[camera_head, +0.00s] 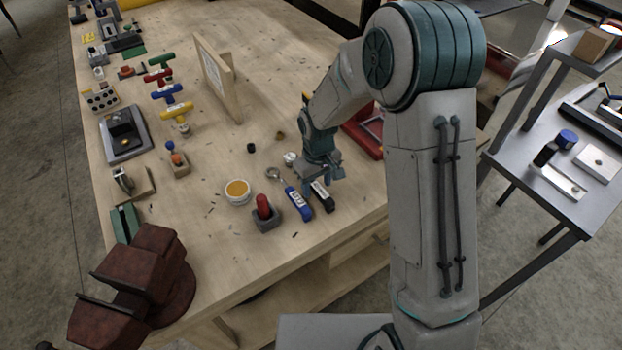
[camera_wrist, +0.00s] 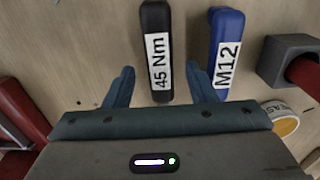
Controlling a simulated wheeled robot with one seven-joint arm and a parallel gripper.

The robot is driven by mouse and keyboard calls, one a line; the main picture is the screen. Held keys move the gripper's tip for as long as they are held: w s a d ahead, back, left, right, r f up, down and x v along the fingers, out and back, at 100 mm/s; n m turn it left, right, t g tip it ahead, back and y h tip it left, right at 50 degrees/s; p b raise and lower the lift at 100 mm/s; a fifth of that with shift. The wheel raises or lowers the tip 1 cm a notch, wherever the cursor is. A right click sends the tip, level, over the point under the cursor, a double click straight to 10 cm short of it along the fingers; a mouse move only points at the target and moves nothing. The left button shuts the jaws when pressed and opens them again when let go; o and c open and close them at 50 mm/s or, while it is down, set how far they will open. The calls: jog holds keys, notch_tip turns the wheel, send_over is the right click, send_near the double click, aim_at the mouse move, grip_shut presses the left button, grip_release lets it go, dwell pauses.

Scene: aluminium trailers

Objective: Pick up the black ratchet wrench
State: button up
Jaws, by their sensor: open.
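The black ratchet wrench (camera_head: 322,197) lies on the wooden workbench (camera_head: 225,290), partly hidden by my gripper in the head view. My gripper (camera_wrist: 160,70) is open, with one finger on each side of the handle in the picture. The right finger appears close to the neighbouring blue wrench. I cannot tell how far the fingers are above the bench. In the head view, my gripper (camera_head: 320,177) is over the black wrench.
A blue wrench (camera_wrist: 226,35) marked M12 lies beside it, also seen in the head view (camera_head: 298,204). Near it are a grey block with a red handle (camera_head: 264,213) and a tin with yellow contents (camera_head: 238,190). A red object (camera_head: 362,135) stands behind my gripper.

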jog(key=shift+f, duration=0.9)
grip_shut()
jog(key=shift+r, duration=0.15)
